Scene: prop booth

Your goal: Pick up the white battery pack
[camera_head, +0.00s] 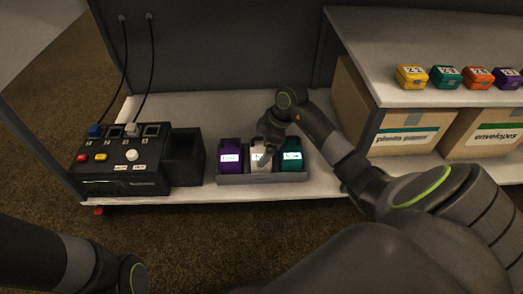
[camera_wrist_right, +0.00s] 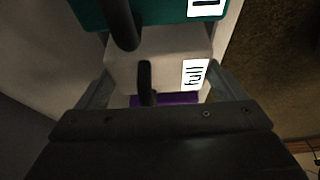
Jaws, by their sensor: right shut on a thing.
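The white battery pack (camera_head: 260,159) stands in the middle slot of a grey tray (camera_head: 262,179) on the low shelf, between a purple pack (camera_head: 230,155) and a teal pack (camera_head: 291,157). My right gripper (camera_head: 266,150) reaches down over the white pack and is shut on it. In the right wrist view the white pack (camera_wrist_right: 160,60) sits between my two fingers (camera_wrist_right: 156,88), and its label reads "full". The teal pack (camera_wrist_right: 160,10) is above it there, and a strip of the purple pack (camera_wrist_right: 170,99) shows below. My left arm shows at the lower left of the head view; its gripper is out of sight.
A black charger box (camera_head: 120,165) with buttons, sockets and cables stands left of the tray, with an open dark bin (camera_head: 183,158) beside it. Cardboard boxes (camera_head: 400,125) stand at the right, under a shelf with several coloured numbered packs (camera_head: 446,77).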

